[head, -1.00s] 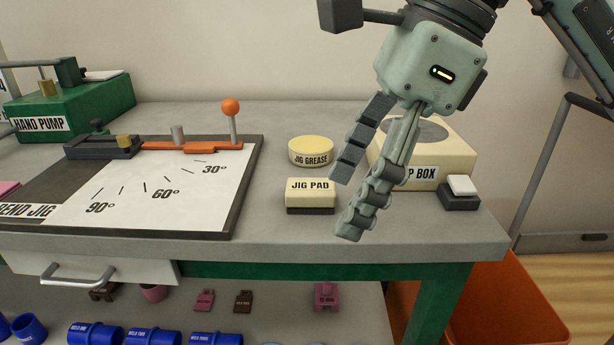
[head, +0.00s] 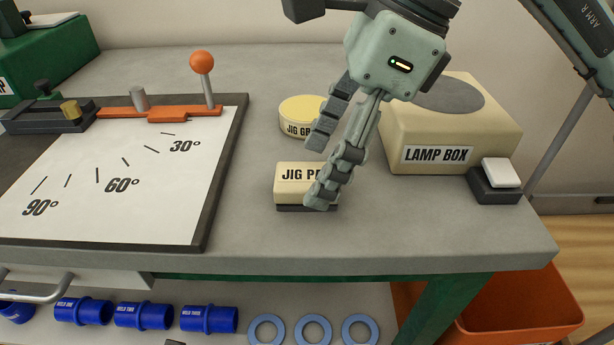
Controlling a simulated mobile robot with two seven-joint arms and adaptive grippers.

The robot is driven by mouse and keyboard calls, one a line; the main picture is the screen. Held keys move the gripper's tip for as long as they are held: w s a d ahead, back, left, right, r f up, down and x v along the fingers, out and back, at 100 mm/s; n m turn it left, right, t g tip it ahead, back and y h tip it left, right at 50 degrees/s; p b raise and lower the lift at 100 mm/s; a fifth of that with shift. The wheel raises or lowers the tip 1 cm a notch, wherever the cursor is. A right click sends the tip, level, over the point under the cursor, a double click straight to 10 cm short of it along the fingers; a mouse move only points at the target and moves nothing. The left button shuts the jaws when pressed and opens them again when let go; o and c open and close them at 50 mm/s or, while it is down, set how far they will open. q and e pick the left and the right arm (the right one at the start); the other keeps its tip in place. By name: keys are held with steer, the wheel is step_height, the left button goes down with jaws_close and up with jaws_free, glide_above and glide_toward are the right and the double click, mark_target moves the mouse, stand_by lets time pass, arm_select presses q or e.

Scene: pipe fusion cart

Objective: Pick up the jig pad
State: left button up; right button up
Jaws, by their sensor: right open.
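The jig pad (head: 291,188) is a small cream block with a dark base and a "JIG PAD" label. It lies on the grey cart top, right of the bend jig board. My right gripper (head: 316,172) is open, with its fingers pointing down and left. In the picture its fingers overlap the right part of the pad and hide the end of its label. I cannot tell whether they touch it. My left gripper is not in view.
The round jig grease tin (head: 299,112) stands just behind the pad. The lamp box (head: 437,130) and a small dark block with a white top (head: 494,180) stand to the right. The bend jig board (head: 130,180) is on the left. The cart top in front of the pad is clear.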

steer(key=shift+x, duration=1.25)
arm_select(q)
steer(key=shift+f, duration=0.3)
arm_select(e)
steer(key=c, duration=1.2)
steer(key=shift+r, duration=0.1)
steer(key=shift+c, duration=0.2)
